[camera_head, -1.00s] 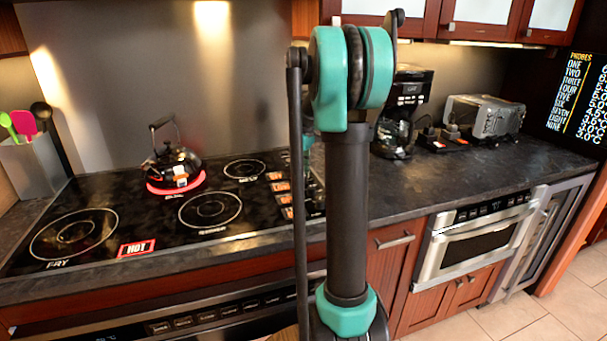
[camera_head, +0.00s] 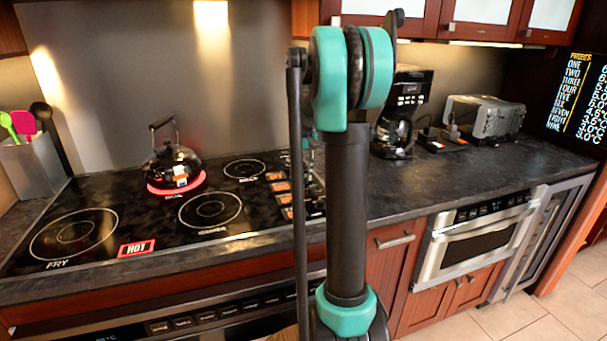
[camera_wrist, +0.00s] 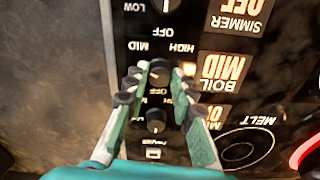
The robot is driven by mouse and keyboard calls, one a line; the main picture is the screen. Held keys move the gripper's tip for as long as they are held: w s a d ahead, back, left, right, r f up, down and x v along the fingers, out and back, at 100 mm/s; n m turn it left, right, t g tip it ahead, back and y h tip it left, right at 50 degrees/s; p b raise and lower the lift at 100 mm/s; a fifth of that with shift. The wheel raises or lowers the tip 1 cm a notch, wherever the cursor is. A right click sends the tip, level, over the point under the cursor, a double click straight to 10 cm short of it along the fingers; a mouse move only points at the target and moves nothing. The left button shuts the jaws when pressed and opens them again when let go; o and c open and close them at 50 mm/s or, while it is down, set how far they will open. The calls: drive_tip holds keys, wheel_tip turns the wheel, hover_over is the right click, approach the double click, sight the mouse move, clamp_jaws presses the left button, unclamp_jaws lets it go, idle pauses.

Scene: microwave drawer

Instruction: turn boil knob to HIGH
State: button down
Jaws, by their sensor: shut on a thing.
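The dark round boil knob (camera_wrist: 159,74) sits on the black control panel beside the orange BOIL display (camera_wrist: 222,70), which reads MID. The wrist view is upside down, with HIGH and MID printed above the knob and OFF below it. My gripper (camera_wrist: 159,72) has its two teal fingers with dark pads on either side of this knob and is shut on it. In the head view my arm hides the gripper and the knob. The row of orange displays (camera_head: 281,188) shows at the cooktop's right side.
A second knob (camera_wrist: 155,121) lies between my fingers, and another (camera_wrist: 162,4) is at the top edge. A black kettle (camera_head: 174,163) stands on the red-glowing burner. A coffee maker (camera_head: 403,110) and a toaster (camera_head: 484,117) stand on the right counter.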

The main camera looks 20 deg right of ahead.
sight(304, 176)
drive_tip(key=m, duration=0.4)
drive_tip(key=shift+m, duration=0.4)
drive_tip(key=m, duration=0.9)
drive_tip(key=shift+m, duration=2.7)
drive_tip(key=c, duration=1.3)
unclamp_jaws()
drive_tip(key=shift+o, duration=0.2)
drive_tip(key=shift+r, duration=0.15)
wheel_tip(304, 176, up, 12)
